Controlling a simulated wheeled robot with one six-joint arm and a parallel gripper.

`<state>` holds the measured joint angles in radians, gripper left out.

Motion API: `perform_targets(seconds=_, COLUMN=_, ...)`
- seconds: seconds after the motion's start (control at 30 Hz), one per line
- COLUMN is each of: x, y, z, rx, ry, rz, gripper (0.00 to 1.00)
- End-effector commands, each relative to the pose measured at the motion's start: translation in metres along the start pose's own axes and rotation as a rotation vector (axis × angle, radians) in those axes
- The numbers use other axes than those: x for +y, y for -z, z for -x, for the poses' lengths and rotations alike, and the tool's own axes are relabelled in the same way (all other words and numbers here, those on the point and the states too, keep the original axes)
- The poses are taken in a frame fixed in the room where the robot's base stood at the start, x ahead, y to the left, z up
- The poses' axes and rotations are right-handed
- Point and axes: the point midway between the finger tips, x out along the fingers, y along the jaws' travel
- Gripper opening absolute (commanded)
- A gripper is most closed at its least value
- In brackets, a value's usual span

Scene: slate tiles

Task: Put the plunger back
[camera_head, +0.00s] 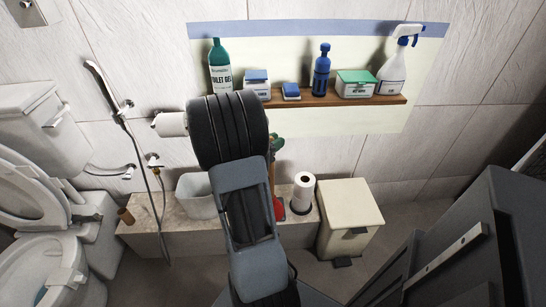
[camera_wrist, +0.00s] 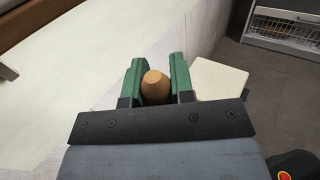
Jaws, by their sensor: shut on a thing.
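In the wrist view my gripper (camera_wrist: 157,78) has its green fingers shut on the top of the plunger's wooden handle (camera_wrist: 155,88). In the head view, the plunger's red cup (camera_head: 279,208) shows low beside the stone ledge's paper roll, partly hidden behind my arm. My gripper's green fingers (camera_head: 276,146) show above it, just right of my arm. The handle looks roughly upright. I cannot tell whether the cup touches the ledge (camera_head: 165,230) or is held above it.
A white paper roll (camera_head: 302,192) stands on the ledge close right of the plunger. A white bucket (camera_head: 197,196) is left of my arm. A cream bin (camera_head: 349,218) stands at right. A wooden shelf (camera_head: 310,101) with bottles and boxes is above. A toilet (camera_head: 40,215) is at far left.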

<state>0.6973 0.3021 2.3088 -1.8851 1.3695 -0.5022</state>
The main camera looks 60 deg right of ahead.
Motion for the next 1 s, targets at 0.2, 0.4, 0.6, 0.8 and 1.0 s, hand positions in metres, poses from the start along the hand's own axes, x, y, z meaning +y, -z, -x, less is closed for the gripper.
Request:
perform_targets(seconds=0.2, x=0.03, y=0.027, z=-0.025, rx=0.0, ry=-0.001, rz=0.003, gripper=0.0)
perform_targets(seconds=0.4, x=0.047, y=0.05, z=-0.037, rx=-0.001, ry=-0.004, rz=0.0, gripper=0.0)
perform_targets(seconds=0.6, x=0.055, y=0.061, z=-0.044, rx=-0.001, ry=-0.005, rz=-0.001, gripper=0.0)
perform_targets(seconds=0.8, x=0.06, y=0.068, z=-0.048, rx=-0.001, ry=-0.005, rz=0.0, gripper=0.0)
perform_targets(seconds=1.0, x=0.063, y=0.095, z=-0.051, rx=-0.001, ry=-0.005, rz=0.002, gripper=0.0)
